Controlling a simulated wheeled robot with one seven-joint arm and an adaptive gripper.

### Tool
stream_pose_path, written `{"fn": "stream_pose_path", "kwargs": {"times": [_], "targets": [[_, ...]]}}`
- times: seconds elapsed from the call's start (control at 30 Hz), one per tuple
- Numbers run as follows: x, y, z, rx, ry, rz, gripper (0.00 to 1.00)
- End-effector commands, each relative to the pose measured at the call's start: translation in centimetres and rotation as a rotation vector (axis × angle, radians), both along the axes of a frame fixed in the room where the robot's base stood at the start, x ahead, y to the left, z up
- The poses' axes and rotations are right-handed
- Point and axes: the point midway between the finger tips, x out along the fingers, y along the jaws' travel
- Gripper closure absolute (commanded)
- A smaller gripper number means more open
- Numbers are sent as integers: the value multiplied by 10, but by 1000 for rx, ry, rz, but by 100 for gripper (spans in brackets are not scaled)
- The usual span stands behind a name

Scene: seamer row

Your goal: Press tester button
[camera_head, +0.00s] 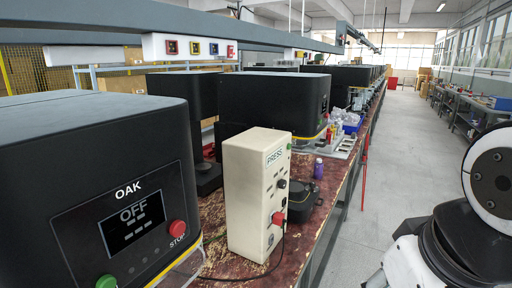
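A beige upright control box (248,195) labelled with what looks like "PRESS" stands on the worn red-brown bench. Its narrow right face carries a small green button or lamp (289,146), a black knob (281,183) and a red button (278,217). Which of these is the tester button I cannot tell. A black machine (90,150) marked "OAK" stands at the near left, its screen (132,222) reading "OFF". It has a red STOP button (177,229) and a green button (106,282). My arm's white and black links show at the right; my gripper is not in view.
A low black device (303,200) and a small purple bottle (318,168) sit on the bench (215,212) right of the box. A cable lies at its foot. More black machines (275,100) stand behind. The grey aisle floor (395,130) is clear.

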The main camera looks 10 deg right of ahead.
Motion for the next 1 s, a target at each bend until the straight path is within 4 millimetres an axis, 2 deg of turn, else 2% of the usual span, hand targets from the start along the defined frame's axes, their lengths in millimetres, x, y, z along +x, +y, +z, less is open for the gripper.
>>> {"fn": "stream_pose_path", "kwargs": {"times": [0.03, 0.1, 1.0], "targets": [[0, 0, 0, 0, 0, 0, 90], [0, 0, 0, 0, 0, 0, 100], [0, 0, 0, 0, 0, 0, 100]]}}
